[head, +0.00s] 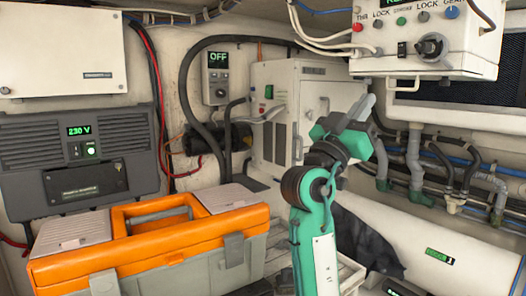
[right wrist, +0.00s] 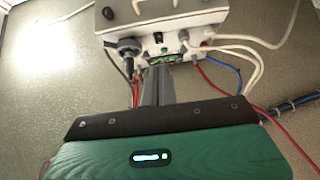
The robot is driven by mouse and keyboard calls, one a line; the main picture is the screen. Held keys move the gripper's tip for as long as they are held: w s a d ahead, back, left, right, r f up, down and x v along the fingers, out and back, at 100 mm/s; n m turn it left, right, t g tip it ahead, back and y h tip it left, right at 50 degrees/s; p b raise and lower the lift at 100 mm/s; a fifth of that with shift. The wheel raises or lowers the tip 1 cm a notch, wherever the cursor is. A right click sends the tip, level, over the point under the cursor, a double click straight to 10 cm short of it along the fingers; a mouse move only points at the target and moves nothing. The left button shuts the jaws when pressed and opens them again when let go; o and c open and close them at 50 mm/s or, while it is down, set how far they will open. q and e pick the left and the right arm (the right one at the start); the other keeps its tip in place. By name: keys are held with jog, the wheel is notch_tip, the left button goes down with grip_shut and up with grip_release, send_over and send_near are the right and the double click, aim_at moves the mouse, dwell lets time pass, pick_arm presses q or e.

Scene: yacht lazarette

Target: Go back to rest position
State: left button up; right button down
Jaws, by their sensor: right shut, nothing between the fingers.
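My right arm reaches up from the bottom middle of the head view. Its gripper (head: 361,106) is raised in front of the white cabinet, with its grey fingers together and pointing up. In the right wrist view the shut fingers (right wrist: 157,84) point toward the underside of a white control box (right wrist: 165,22), with nothing held between them. In the head view this control box (head: 428,38) hangs at the upper right, with a knob, coloured buttons and labels; the gripper is below and left of it. My left gripper is not in view.
An orange and grey toolbox (head: 150,240) stands at the lower left. A dark 230 V unit (head: 80,160) and an OFF panel (head: 218,75) are on the wall. The white cabinet (head: 295,115) is behind the gripper. Pipes (head: 413,150) and a white cylinder (head: 440,240) lie to the right.

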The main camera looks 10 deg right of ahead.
jog(key=w+d+f+n+t+y, duration=0.1)
jog(key=w+f+n+t+y, duration=0.2)
jog(key=f, duration=0.8)
jog(key=w+d+f+n+t+y, duration=0.1)
jog(key=f+n+y, duration=0.35)
jog(key=f, duration=0.65)
notch_tip(320, 180, down, 19)
jog(key=s+a+n+g+y, duration=0.1)
jog(key=s+n+y, duration=0.2)
jog(key=y, duration=0.4)
jog(key=s+a+f+n+g+y, duration=0.2)
jog(key=s+a+f+g+y, duration=0.1)
jog(key=s+f, duration=0.65)
jog(key=s+a+f+n+g+y, duration=0.1)
jog(key=s+a+f+g+y, duration=0.25)
jog(key=s+f, duration=0.55)
jog(key=s+a+f+n+g+y, duration=0.2)
jog(key=s+a+f+g+y, duration=0.1)
jog(key=s+f, duration=0.65)
notch_tip(320, 180, down, 30)
jog(key=s+g, duration=0.2)
jog(key=s+d+f, duration=0.3)
jog(key=s+f, duration=1.6)
jog(key=shift+g, duration=0.35)
jog(key=shift+f, duration=0.1)
